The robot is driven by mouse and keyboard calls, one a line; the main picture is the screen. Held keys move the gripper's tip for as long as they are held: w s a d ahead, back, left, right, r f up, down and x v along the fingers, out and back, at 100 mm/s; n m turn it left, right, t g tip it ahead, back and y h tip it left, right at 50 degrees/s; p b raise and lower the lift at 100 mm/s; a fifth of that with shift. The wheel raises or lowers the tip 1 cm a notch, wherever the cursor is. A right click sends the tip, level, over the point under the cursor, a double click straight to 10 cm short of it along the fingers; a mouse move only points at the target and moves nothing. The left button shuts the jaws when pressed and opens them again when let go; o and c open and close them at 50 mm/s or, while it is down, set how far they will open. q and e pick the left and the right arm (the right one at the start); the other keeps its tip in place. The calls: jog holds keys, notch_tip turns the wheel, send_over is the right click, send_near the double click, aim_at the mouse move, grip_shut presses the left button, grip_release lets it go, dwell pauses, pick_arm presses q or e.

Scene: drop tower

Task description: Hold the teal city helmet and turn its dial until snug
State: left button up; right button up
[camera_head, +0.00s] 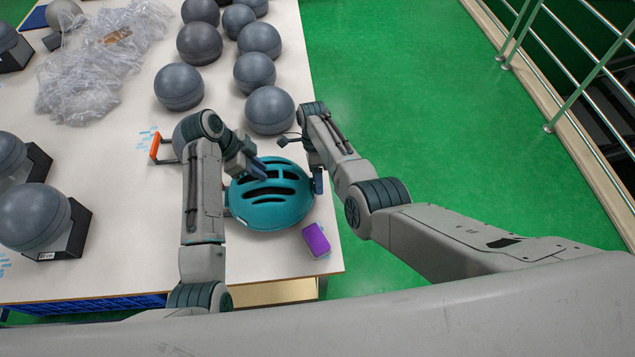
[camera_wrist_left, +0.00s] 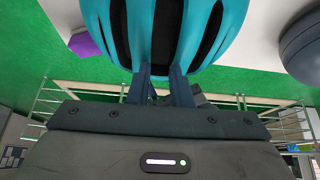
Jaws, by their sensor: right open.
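The teal city helmet (camera_head: 268,207) sits near the front right of the white table, its vented shell facing up. In the left wrist view, the helmet (camera_wrist_left: 124,32) fills the top middle. My left gripper (camera_head: 257,168) is at the helmet's upper-left edge. Its two fingers (camera_wrist_left: 160,85) are a little apart and meet the shell, closed on its edge; their tips are partly hidden. My right gripper (camera_head: 318,182) is open at the helmet's right side, close against it; contact cannot be told. The dial is not visible.
A purple block (camera_head: 316,240) lies just in front of the helmet. Several grey spheres, one of them (camera_head: 270,110) nearest, stand behind it. An orange-handled item (camera_head: 155,148) and crumpled clear plastic (camera_head: 95,75) lie left. The table's right edge is close to the helmet.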

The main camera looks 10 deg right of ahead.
jog(key=v, duration=1)
jog(key=shift+r, duration=0.4)
